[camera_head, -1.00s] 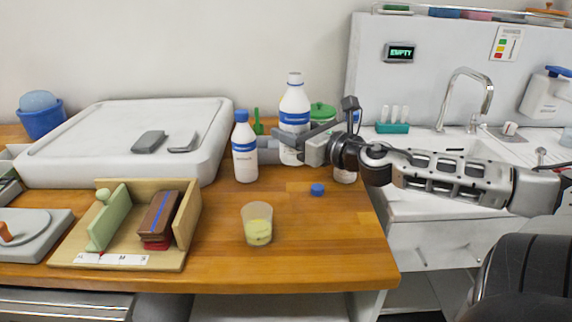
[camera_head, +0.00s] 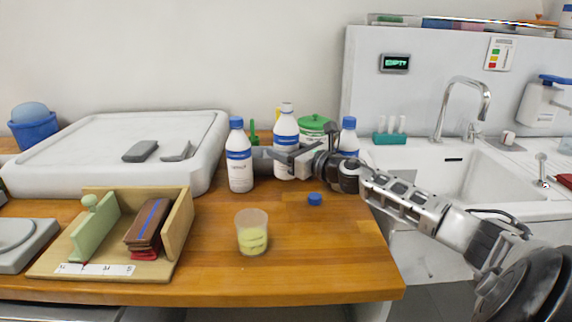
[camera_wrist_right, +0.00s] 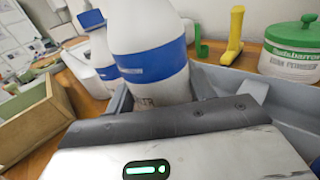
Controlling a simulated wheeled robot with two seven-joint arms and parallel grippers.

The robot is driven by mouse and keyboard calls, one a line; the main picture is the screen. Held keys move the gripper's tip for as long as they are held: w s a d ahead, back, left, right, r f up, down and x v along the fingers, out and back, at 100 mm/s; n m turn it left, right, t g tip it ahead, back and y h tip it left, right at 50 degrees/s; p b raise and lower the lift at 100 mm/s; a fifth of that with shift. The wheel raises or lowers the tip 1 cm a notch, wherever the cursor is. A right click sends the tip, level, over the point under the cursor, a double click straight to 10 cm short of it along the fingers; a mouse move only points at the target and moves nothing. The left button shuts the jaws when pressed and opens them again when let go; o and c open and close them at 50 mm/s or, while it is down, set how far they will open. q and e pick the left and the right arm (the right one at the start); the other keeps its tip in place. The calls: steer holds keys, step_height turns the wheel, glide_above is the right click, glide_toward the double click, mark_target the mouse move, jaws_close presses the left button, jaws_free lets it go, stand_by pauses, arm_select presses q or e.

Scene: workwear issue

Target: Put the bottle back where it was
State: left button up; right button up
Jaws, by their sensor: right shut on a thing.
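A white bottle with a blue band (camera_head: 285,127) and no blue cap stands upright in the middle of the back of the counter. My right gripper (camera_head: 284,157) is shut on it, around its lower body. The same bottle fills the middle of the right wrist view (camera_wrist_right: 150,38), with the grey tray's walls (camera_wrist_right: 245,86) around it. Its base is hidden, so I cannot tell if it touches the tray floor. A loose blue cap (camera_head: 315,199) lies on the wood in front. My left gripper is not in view.
Blue-capped bottles stand to the left (camera_head: 239,165) and right (camera_head: 348,136). A green-lidded jar (camera_head: 313,125) is behind. A cup of yellowish liquid (camera_head: 252,232) stands in front, with a wooden holder (camera_head: 180,225) left. The front right counter is clear; the sink (camera_head: 480,180) is further right.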

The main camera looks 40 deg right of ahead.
steer(key=shift+w+d+f, duration=0.1)
steer(key=shift+w+f, duration=0.05)
steer(key=shift+f, duration=1.55)
steer(key=shift+f+b, duration=0.2)
steer(key=shift+b, duration=0.15)
steer(key=o, duration=1.2)
steer(key=shift+r, duration=0.15)
steer(key=s, duration=0.8)
steer(key=s+d, duration=0.1)
steer(key=s, duration=0.3)
steer(key=shift+s, duration=0.1)
